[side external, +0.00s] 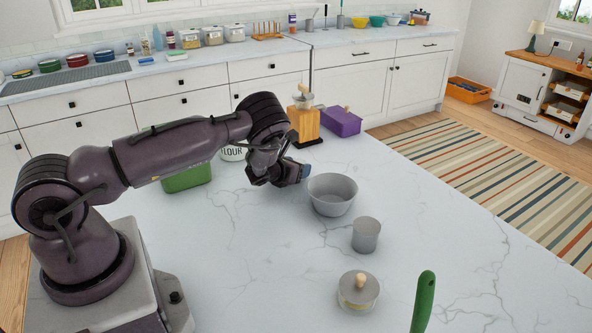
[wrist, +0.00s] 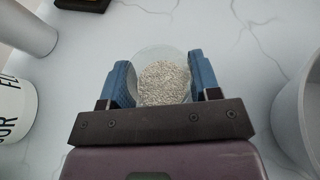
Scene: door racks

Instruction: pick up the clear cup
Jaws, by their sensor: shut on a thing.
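My gripper (side external: 304,172) is low over the marble counter, just left of the grey bowl. In the wrist view its blue fingers (wrist: 160,85) are closed on both sides of the clear cup (wrist: 160,54). The cup is see-through and holds pale, speckled grains. Its rim shows beyond the fingers, and its near side is partly hidden by my gripper. I cannot make out the cup in the side view. I cannot tell whether it touches the counter.
The grey bowl (side external: 333,196) stands close on the right. A grey cup (side external: 366,235), a lidded pot (side external: 358,291) and a green handle (side external: 423,301) are nearer the camera. A flour canister (wrist: 16,108) and a grey cylinder (wrist: 28,26) stand left. A wooden grinder (side external: 304,118) and purple box (side external: 341,121) are behind.

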